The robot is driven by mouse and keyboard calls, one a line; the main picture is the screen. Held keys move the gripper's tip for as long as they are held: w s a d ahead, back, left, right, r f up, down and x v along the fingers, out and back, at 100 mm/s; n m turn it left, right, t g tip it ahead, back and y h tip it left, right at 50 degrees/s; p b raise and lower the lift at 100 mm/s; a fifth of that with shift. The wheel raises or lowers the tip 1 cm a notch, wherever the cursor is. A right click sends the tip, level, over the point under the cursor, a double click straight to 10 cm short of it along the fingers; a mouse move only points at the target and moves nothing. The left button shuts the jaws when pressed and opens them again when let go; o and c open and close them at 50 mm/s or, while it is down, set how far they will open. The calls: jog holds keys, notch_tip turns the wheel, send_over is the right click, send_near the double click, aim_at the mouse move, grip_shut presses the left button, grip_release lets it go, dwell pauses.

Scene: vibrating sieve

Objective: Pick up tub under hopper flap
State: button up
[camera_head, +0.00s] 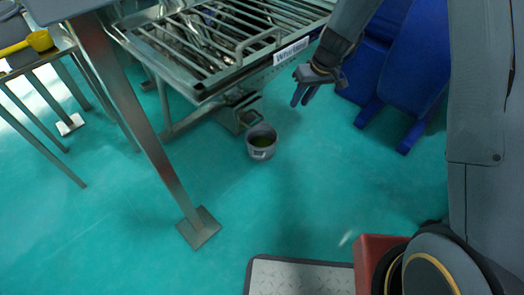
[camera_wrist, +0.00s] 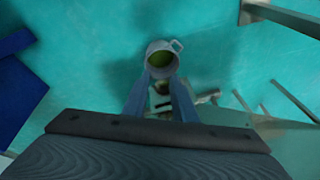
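The tub (camera_head: 262,152) is a small grey cup-like container with green-yellow material inside. It stands upright on the floor below the front of the sieve machine, next to its flap (camera_head: 238,112). In the wrist view the tub (camera_wrist: 153,48) lies just beyond my fingertips, its handle pointing right. My gripper (camera_head: 300,101) is above and to the right of the tub in the head view, apart from it, with its fingers pointing down. In the wrist view my gripper (camera_wrist: 161,82) has its two fingers spread with nothing between them.
The sieve machine (camera_head: 215,88) with its metal bars stands behind the tub. A metal post with a foot plate (camera_head: 199,228) is at left. Blue seating (camera_head: 400,75) is at right. A yellow scoop (camera_head: 38,41) lies on a table at far left. Floor in front of the tub is clear.

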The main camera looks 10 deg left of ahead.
aim_at(270, 138)
jog(key=w+a+f+n+b, duration=0.1)
jog(key=w+a+f+b, duration=0.2)
jog(key=f, duration=0.9)
jog(key=w+a+f+b, duration=0.3)
jog(key=w+f+b, duration=0.4)
jog(key=f, duration=0.5)
jog(key=w+a+f+n+t+b, duration=0.1)
jog(key=w+a+f+b, duration=0.2)
jog(key=w+f+b, duration=0.2)
notch_tip(270, 138, down, 7)
jog(key=shift+a+r+n+b, duration=0.15)
jog(key=shift+n+b, duration=0.15)
jog(key=shift+b, duration=1.55)
grip_shut()
